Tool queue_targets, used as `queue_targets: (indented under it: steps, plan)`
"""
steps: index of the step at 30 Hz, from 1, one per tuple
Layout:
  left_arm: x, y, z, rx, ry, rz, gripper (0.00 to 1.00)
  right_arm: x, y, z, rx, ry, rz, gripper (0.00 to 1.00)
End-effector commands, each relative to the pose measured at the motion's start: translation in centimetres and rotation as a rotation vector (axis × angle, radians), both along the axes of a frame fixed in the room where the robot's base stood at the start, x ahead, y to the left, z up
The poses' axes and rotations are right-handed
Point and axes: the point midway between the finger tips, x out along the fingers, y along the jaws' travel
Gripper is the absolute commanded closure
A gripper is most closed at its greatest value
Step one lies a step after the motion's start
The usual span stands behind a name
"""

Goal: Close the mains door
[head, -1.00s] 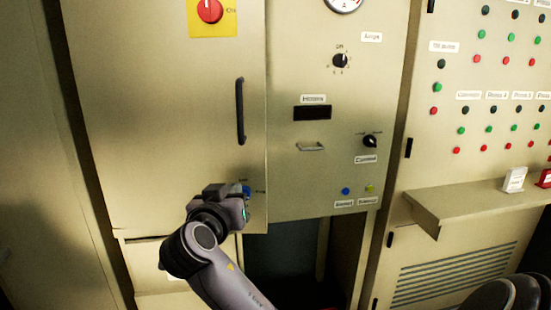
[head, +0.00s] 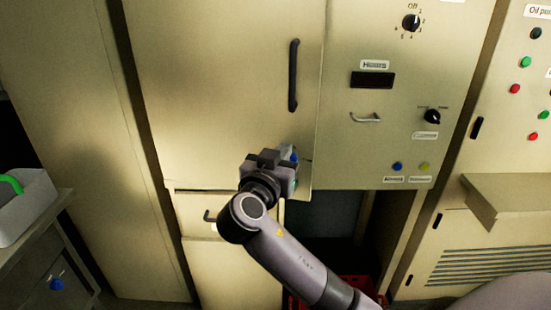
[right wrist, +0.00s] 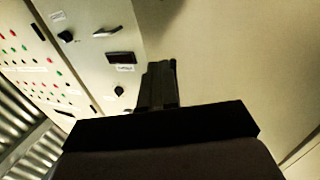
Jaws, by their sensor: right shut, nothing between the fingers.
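The mains door (head: 220,90) is the tall beige panel in the middle of the head view, with a black vertical handle (head: 293,75) near its right edge. Its right edge lies beside the control panel, and I cannot tell whether a small gap is left there. My right gripper (head: 270,160) is in front of the door's lower right corner, below the handle, beside a small blue part that it half covers. In the right wrist view its fingers (right wrist: 158,85) are together and empty, pointing at the beige surface. Contact with the door cannot be made out. My left gripper is not in view.
The control panel (head: 395,150) with knobs and a small handle is right of the door, above a dark opening with a red crate (head: 352,283). A shelf (head: 500,190) juts out at right. A grey bin (head: 25,205) stands on a cabinet at left.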

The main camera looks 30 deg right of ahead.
Motion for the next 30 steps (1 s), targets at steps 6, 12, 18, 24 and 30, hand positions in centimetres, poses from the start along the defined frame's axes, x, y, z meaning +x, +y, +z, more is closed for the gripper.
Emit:
queue_targets:
  steps: [6, 12, 18, 24, 30]
  plan:
    - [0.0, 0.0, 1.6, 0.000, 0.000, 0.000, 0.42, 2.6, -3.2, 0.3, -0.004, 0.002, -0.002, 1.00]
    - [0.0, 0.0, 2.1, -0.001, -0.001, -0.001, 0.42, 3.7, -4.5, 0.1, -0.001, 0.002, 0.000, 1.00]
    - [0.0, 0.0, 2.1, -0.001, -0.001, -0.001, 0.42, 3.9, -4.7, -0.1, 0.000, 0.001, 0.001, 1.00]
    - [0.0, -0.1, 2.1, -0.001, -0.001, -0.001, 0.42, 3.9, -4.7, -0.1, 0.000, 0.001, 0.001, 1.00]
    - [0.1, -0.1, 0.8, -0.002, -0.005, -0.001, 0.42, 5.6, -5.4, -0.5, -0.005, 0.003, 0.015, 1.00]
